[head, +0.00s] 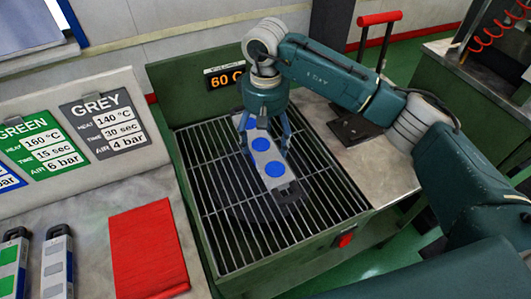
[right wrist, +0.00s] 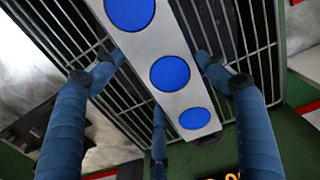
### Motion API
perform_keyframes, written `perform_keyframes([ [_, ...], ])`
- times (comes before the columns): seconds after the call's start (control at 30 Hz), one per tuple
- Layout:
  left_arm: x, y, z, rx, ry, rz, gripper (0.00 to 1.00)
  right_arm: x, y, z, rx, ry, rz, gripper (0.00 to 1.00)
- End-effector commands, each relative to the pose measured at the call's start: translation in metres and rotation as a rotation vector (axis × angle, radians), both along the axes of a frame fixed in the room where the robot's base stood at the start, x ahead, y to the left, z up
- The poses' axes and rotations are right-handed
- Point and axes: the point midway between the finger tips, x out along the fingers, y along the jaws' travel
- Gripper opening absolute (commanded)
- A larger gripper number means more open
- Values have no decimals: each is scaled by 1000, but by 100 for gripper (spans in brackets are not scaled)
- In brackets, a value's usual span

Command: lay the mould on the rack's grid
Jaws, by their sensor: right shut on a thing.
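The mould (head: 268,157) is a long pale-grey bar with blue round spots and a dark end. It is over the middle of the rack's grid (head: 215,190), lying lengthwise roughly along the bars. My right gripper (head: 264,148) points down and is shut on the mould, fingers on both its long sides. In the right wrist view the mould (right wrist: 143,45) runs between the blue fingers, with the grid bars behind it. I cannot tell whether its underside touches the bars. My left gripper is not in view.
The green rack housing has a lit display (head: 224,79) at the back and a red button (head: 345,240) in front. Left are a red cloth (head: 148,250), other moulds (head: 57,265) and a sign board (head: 102,122). A red-handled lever (head: 379,19) stands behind right. Much grid is bare.

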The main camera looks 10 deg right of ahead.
Motion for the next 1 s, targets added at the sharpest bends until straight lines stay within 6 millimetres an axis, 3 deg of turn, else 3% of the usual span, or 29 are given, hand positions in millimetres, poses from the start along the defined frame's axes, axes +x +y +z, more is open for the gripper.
perform_keyframes([
  [0.23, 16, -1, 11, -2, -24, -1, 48, 1, 1, -27, 3, -5, -1, 17],
  [0.43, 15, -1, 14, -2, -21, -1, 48, 1, 1, -39, 4, -2, 0, 17],
  [0.7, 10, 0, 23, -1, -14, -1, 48, 1, 1, -71, 3, -4, 0, 17],
  [1.0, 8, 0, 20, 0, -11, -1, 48, 2, 1, -75, 2, -6, 0, 17],
])
